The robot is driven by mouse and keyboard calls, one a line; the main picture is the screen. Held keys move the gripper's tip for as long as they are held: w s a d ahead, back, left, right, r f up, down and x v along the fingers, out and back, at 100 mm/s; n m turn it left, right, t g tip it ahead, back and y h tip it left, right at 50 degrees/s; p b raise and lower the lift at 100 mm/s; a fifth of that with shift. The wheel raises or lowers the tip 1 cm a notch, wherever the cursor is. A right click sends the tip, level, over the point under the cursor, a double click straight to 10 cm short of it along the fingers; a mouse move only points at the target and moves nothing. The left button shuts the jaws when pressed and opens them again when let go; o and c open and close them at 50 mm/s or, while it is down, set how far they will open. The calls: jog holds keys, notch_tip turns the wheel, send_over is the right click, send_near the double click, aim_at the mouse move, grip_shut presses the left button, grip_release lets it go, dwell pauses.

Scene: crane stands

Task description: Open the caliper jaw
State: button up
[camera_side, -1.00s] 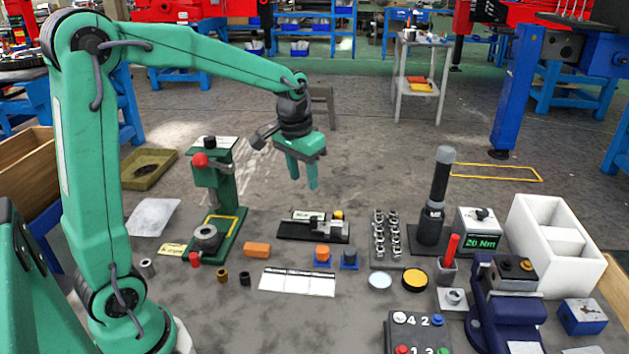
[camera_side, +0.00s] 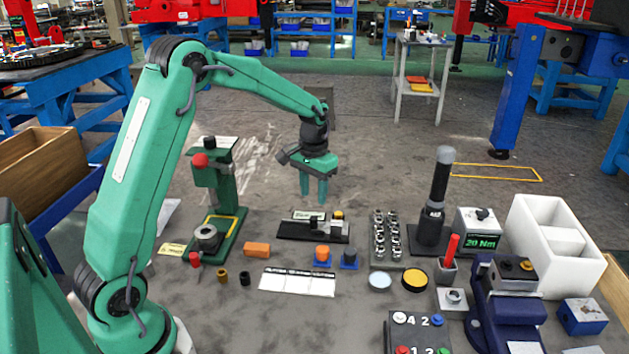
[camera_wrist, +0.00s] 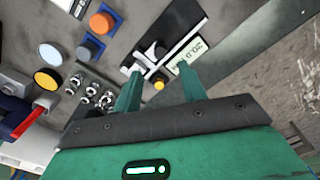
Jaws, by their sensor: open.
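The caliper (camera_side: 322,225) has silver jaws and a yellow knob (camera_side: 338,214), and sits on a black base plate (camera_side: 292,230) at the middle of the work area. In the wrist view the caliper (camera_wrist: 152,52) lies ahead of my fingertips, with its yellow knob (camera_wrist: 158,86) showing between my fingers and a white label (camera_wrist: 188,50) beside it. My gripper (camera_side: 313,198) is open and empty, pointing down above and just behind the caliper. It also shows in the wrist view (camera_wrist: 160,68). I cannot tell how far apart the caliper's jaws are.
A white panel (camera_side: 297,282) lies in front.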

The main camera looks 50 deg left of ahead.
aim_at(313, 218)
jog(key=shift+f, duration=3.8)
grip_shut()
